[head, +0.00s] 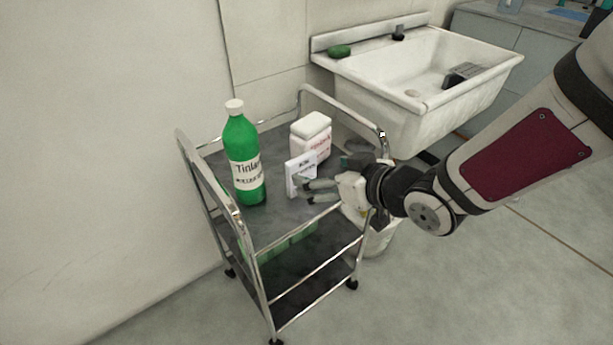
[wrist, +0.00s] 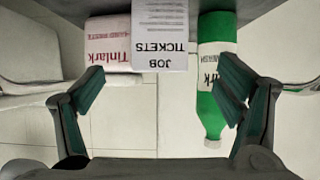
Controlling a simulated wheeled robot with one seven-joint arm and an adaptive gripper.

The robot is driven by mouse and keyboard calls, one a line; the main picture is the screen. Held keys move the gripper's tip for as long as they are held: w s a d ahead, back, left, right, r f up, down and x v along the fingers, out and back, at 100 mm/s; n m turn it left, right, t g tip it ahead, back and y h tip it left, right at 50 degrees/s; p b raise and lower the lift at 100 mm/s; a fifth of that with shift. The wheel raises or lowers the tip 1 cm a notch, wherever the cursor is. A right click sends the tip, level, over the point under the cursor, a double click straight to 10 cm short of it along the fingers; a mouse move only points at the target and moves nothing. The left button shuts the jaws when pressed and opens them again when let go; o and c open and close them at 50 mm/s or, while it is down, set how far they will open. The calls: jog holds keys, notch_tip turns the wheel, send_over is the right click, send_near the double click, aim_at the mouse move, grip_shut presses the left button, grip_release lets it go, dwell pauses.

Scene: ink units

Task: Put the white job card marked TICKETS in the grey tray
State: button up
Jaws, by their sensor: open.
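The white job card (head: 294,181) stands upright on the trolley's dark grey top shelf. In the wrist view the card (wrist: 160,35) reads JOB TICKETS, upside down, at the top middle. My gripper (head: 310,191) is beside the card at its right in the head view. In the wrist view my gripper (wrist: 160,82) is open and empty, with its fingers spread wide and the card roughly centred between and beyond them. I cannot make out a grey tray in either view.
On the trolley (head: 218,160), a green Tinlark bottle (head: 243,150) stands left of the card and a white tub with red lettering (head: 312,133) close behind it. The trolley has chrome rails. A white sink (head: 420,85) is behind; a pale bin (head: 378,240) is partly hidden.

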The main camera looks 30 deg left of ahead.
aim_at(304, 166)
jog(key=b+x, duration=0.3)
jog(key=x, duration=0.5)
jog(key=shift+w+a, duration=0.2)
jog(key=shift+a, duration=0.15)
jog(key=c, duration=1.4)
jog(key=shift+o, duration=0.2)
jog(key=shift+r, duration=0.1)
